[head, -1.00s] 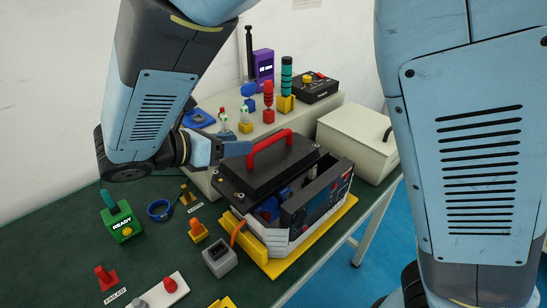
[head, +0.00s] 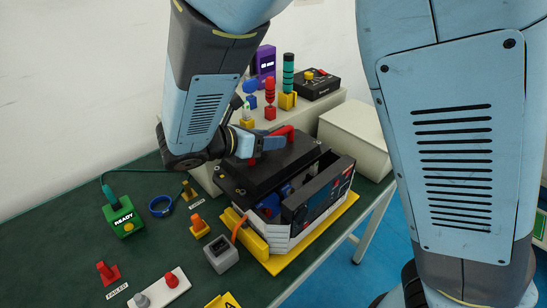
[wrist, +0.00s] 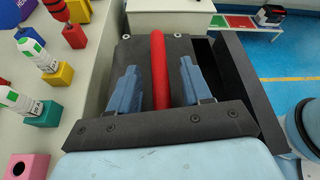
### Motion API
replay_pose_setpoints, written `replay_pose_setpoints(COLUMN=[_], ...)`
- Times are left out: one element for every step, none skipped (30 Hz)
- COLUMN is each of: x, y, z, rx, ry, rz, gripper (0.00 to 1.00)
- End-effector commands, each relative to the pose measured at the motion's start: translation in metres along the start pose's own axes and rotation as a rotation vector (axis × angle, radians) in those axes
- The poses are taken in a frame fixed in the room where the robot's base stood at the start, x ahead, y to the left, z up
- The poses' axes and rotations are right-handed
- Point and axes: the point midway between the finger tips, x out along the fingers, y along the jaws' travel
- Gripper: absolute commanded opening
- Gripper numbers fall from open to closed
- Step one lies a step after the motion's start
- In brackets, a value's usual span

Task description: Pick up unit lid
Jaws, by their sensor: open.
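The unit lid (head: 262,180) is a black plate with a red handle, resting on the electronics unit (head: 318,208). The lid sits askew, so part of the unit's inside shows at the front right. My gripper (head: 266,146) is at the handle, its blue fingers near the bar. In the wrist view the red handle (wrist: 159,70) runs between the two open fingers of my gripper (wrist: 157,85), with a gap on each side. The lid (wrist: 178,48) shows beneath the fingers.
The unit stands on a yellow base (head: 325,228) on the green table. A green READY box (head: 122,215), grey block (head: 220,253) and blue ring (head: 160,206) lie to the left. A pale shelf behind holds coloured parts. A pale box (head: 355,135) stands at back right.

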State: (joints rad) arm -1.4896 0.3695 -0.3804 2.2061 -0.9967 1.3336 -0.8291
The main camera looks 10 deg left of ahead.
Motion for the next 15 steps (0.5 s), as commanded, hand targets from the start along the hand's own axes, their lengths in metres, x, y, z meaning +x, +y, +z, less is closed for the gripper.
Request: replay_pose_setpoints(x=[0.0,0.0,0.0001,0.0001,0.0001,0.0001,0.0001,0.0001,0.0001,0.0001,0.0001,0.0001,0.0001,0.0001,0.0001], y=[0.0,0.0,0.0,-0.0001,-0.0001,-0.0001,-0.0001,-0.0001,-0.0001,-0.0001,-0.0001,-0.0001,-0.0001,-0.0001,-0.0001], z=[0.0,0.0,0.0001,0.0001,0.0001,0.0001,0.0001,0.0001,0.0002,0.0001,0.0002,0.0002,0.0002,0.0002,0.0002], rx=[0.0,0.0,0.0,0.0,0.0,0.001,0.001,0.001,0.001,0.001,0.001,0.001,0.001,0.001,0.001], ry=[0.0,0.0,0.0,0.0,0.0,0.0,0.0,0.0,0.0,0.0,0.0,0.0,0.0,0.0,0.0], rz=[0.0,0.0,0.0,0.0,0.0,0.0,0.0,-0.001,-0.001,-0.001,-0.001,-0.001,-0.001,-0.001,-0.001], gripper=[0.49,0.49,0.49,0.48,0.45,0.41,0.38,0.35,0.31,0.28,0.26,0.22,0.19,0.16,0.12])
